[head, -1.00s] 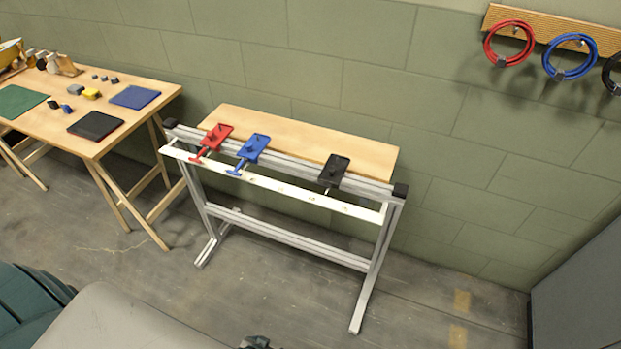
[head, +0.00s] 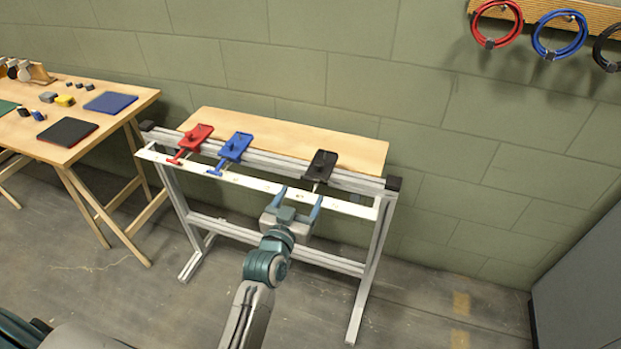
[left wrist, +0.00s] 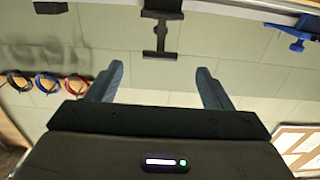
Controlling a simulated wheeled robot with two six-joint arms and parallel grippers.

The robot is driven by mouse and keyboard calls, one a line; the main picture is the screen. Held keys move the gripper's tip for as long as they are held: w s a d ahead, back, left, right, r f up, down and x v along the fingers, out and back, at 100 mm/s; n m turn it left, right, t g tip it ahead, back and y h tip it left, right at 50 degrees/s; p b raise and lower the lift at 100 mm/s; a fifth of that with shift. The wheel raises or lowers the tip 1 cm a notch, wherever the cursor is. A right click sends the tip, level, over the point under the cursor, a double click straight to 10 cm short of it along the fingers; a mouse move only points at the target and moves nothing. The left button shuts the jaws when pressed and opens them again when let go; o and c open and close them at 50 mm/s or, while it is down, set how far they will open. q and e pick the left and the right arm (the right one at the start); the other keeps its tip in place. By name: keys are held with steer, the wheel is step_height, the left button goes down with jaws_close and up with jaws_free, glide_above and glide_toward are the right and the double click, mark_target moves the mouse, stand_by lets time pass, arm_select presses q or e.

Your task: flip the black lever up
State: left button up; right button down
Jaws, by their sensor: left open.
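The black lever (head: 321,166) is mounted at the right part of the bench rail. Its plate sits on the rail, and its stem runs toward the front white strip. In the left wrist view the black lever (left wrist: 161,38) shows a T-shaped handle, centred between the fingers and just beyond their tips. My left gripper (head: 300,196) is open and empty, in front of the strip and just below the black lever. Its two blue fingers also show in the left wrist view (left wrist: 160,72). I cannot tell whether a finger touches the handle. My right gripper is not in view.
A blue lever (head: 234,148) and a red lever (head: 195,138) are mounted further left on the same rail. The white strip (head: 250,182) runs along the front. A wooden table (head: 82,147) with mats and small blocks stands at left. Coloured cable coils (head: 560,35) hang on the wall.

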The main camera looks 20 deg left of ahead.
arm_select(q)
steer(key=p, duration=0.1)
glide_toward(318, 166)
steer(key=w, duration=0.4)
steer(key=shift+w+r, duration=0.1)
steer(key=shift+r, duration=0.25)
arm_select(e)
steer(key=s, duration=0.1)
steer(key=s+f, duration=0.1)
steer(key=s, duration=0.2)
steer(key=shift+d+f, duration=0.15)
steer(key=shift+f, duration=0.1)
